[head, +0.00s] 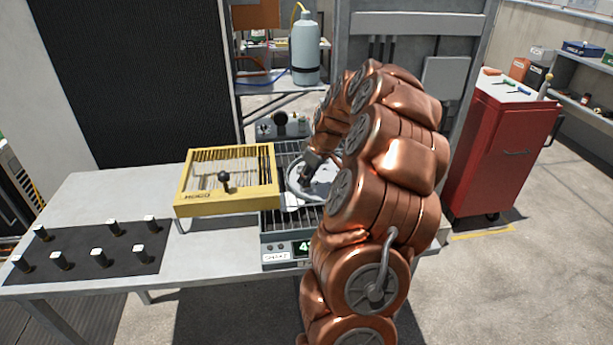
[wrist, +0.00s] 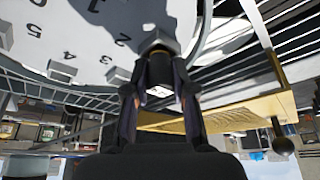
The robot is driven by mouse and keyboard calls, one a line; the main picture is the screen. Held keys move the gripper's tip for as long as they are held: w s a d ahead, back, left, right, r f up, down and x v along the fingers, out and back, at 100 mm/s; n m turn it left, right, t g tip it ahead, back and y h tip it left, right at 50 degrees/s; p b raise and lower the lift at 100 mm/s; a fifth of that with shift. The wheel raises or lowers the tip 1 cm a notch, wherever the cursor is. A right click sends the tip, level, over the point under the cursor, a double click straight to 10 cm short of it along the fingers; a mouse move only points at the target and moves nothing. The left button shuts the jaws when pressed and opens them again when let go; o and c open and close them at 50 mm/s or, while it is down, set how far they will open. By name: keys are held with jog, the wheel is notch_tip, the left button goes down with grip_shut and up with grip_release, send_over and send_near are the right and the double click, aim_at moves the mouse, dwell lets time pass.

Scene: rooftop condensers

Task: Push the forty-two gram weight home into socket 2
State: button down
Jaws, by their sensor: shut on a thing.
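My gripper (wrist: 160,98) is shut on a dark cylindrical weight with a pale end (wrist: 159,91). The weight's dark body (wrist: 161,68) stands between the fingertips, its far end against a grey metal block (wrist: 158,42) on the white numbered disc (wrist: 85,25). The figures 2, 3, 4 and 5 show on the disc, with 2 just left of that block. I cannot tell how deep the weight sits. In the head view the disc (head: 322,186) is partly hidden by my copper arm, and the held weight is not clear there.
A yellow slotted frame (head: 181,197) with a black knob stands just left of the disc; it also shows in the wrist view (wrist: 230,114). Several dark posts with white tops stand on a black mat (head: 75,252). A display unit (head: 276,256) is at the table's front. A red cabinet (head: 500,150) stands right.

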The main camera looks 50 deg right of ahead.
jog(key=shift+f+b, duration=0.5)
jog(key=shift+b, duration=0.15)
dwell(1.0)
jog(key=shift+s+a+f+b, duration=0.25)
jog(key=shift+a+f+b, duration=0.05)
jog(key=shift+f+b, duration=0.3)
dwell(0.8)
jog(key=c, duration=1.2)
grip_release()
jog(key=shift+f, duration=0.1)
jog(key=o, duration=0.3)
jog(key=shift+w+d, duration=0.1)
jog(key=shift+w+d+r, duration=0.1)
jog(key=shift+r, duration=0.25)
jog(key=shift+r, duration=0.15)
jog(key=shift+r, duration=0.1)
